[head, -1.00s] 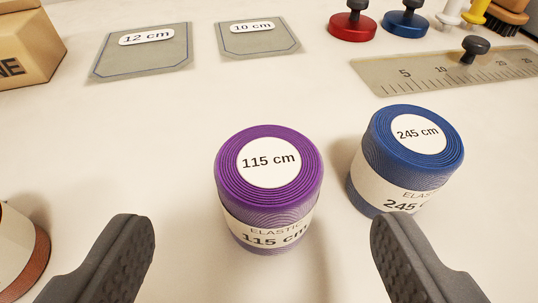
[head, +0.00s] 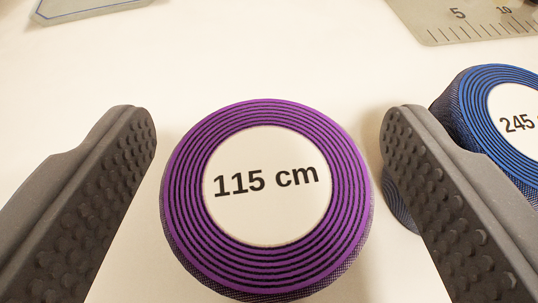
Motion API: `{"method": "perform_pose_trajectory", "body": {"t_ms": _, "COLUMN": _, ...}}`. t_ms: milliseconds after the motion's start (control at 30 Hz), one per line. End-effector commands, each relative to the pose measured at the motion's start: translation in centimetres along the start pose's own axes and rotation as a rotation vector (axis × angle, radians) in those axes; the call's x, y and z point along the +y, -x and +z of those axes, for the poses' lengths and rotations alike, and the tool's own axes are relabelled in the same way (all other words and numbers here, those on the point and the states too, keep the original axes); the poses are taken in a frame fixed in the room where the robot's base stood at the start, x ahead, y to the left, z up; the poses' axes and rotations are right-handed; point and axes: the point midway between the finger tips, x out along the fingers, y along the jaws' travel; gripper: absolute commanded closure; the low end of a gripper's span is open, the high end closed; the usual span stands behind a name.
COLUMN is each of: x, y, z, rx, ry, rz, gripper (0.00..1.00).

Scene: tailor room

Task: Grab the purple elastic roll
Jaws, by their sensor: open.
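The purple elastic roll (head: 188,195) stands upright on the pale table in the head view, with a round white label reading 115 cm on top. My gripper (head: 264,150) is open, with one dark grey studded finger on each side of the roll. Clear gaps show between each finger and the roll, so nothing is held. The lower side of the roll is mostly hidden under its top.
A blue elastic roll (head: 461,112) marked 245 stands close at the right, partly behind my right finger. A ruler (head: 450,32) lies at the upper right and a grey-green card (head: 85,8) at the upper left. The table behind the purple roll is clear.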

Motion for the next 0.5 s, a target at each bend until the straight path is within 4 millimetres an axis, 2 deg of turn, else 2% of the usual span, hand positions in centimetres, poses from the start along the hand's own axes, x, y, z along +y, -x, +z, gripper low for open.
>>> {"method": "perform_pose_trajectory", "body": {"t_ms": 33, "x": 0.0, "y": 0.01, "z": -0.01, "rx": 0.0, "ry": 0.0, "rz": 0.0, "gripper": 0.29}}
{"method": "perform_pose_trajectory", "body": {"t_ms": 67, "x": 0.0, "y": 0.02, "z": -0.02, "rx": 0.0, "ry": 0.0, "rz": 0.0, "gripper": 0.34}}
{"method": "perform_pose_trajectory", "body": {"t_ms": 200, "x": 0.01, "y": 0.02, "z": -0.02, "rx": 0.0, "ry": -0.001, "rz": 0.0, "gripper": 0.73}}
{"method": "perform_pose_trajectory", "body": {"t_ms": 233, "x": 0.01, "y": 0.02, "z": -0.03, "rx": 0.0, "ry": -0.001, "rz": 0.0, "gripper": 0.77}}
{"method": "perform_pose_trajectory", "body": {"t_ms": 500, "x": 0.02, "y": 0.04, "z": -0.07, "rx": 0.0, "ry": -0.001, "rz": 0.0, "gripper": 0.77}}
